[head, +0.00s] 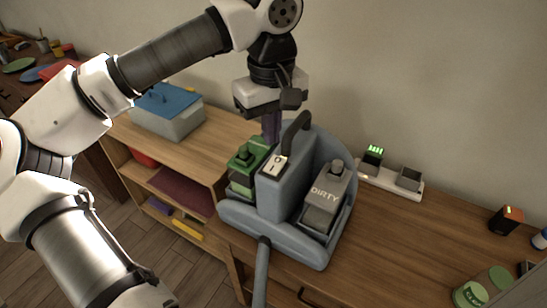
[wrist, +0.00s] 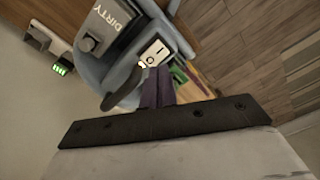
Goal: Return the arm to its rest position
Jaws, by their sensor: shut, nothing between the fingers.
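My arm reaches in from the left of the head view, bent at the elbow. My gripper (head: 271,135) points down beside the blue-grey cleaning machine (head: 285,222), behind its switch panel and next to its dark handle (head: 297,132). The purplish fingers also show in the wrist view (wrist: 157,88), together and with nothing between them. Their tips lie close to the white rocker switch (wrist: 154,53); I cannot tell whether they touch the machine. The switch also shows in the head view (head: 274,166).
The machine holds a green tank (head: 246,170) and a grey DIRTY tank (head: 325,203). A charger with a green-lit battery (head: 372,158) stands behind it on the right. A blue-lidded box (head: 167,112) sits on the left shelf unit. An orange-lit battery (head: 506,220) is far right.

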